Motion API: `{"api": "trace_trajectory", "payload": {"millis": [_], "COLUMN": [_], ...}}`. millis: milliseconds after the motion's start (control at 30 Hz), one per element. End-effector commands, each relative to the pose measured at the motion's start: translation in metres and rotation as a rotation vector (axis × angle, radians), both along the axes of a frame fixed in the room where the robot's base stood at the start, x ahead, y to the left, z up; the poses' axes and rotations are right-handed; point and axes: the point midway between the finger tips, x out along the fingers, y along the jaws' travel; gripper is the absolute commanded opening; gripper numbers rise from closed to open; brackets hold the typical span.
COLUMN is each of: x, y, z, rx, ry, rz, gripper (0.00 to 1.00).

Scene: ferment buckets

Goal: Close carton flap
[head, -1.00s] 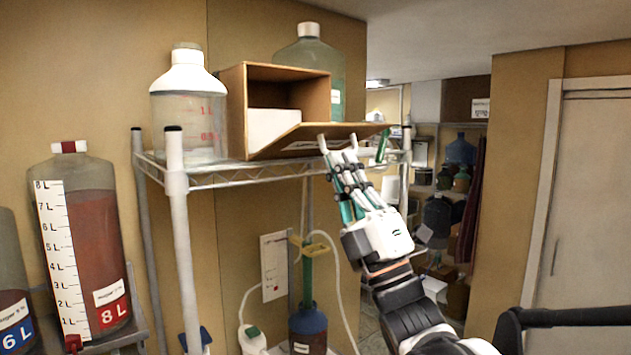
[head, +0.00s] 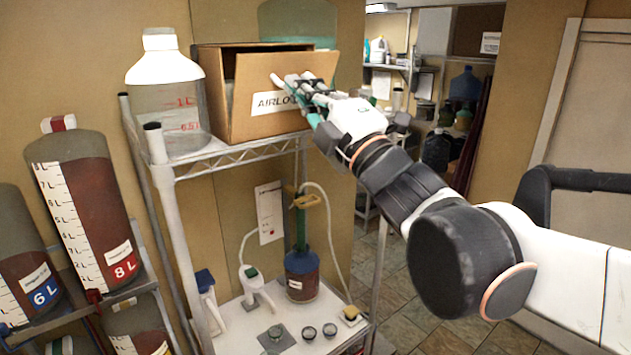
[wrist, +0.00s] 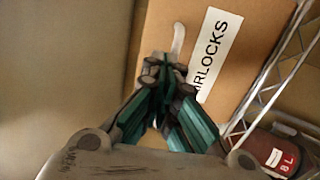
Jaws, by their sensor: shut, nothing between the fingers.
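The brown cardboard carton (head: 213,95) sits on the upper wire shelf in the head view. Its front flap (head: 262,70) is raised and stands near upright across the opening. A narrow dark gap seems to show along its left and upper edge. The flap bears a white AIRLOCKS label (head: 268,102), partly hidden by my fingers. The label also shows in the wrist view (wrist: 214,50). My gripper (head: 290,84) is shut and empty, with its fingertips at the flap's outer face, apparently touching it. The wrist view shows the fingers (wrist: 165,68) together in front of the flap, beside the label.
A white-topped clear bottle (head: 165,95) stands close to the carton's left. A large green bottle (head: 300,22) is behind it. Below, a lower shelf (head: 235,320) holds small jars and a blue-topped bottle (head: 300,275). Floor at the right is open.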

Motion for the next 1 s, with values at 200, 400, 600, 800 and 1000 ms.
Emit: {"api": "trace_trajectory", "payload": {"millis": [200,400,600,800,1000], "x": [0.017,0.03,0.038,0.042,0.042], "y": [0.013,0.021,0.027,0.029,0.029], "z": [0.019,0.029,0.035,0.037,0.038], "rx": [0.0,0.001,0.0,0.002,0.001], "ry": [0.0,0.0,-0.001,-0.001,-0.002], "rz": [0.001,0.0,0.001,0.0,0.0], "gripper": [0.0,0.0,0.0,0.0,0.0]}}
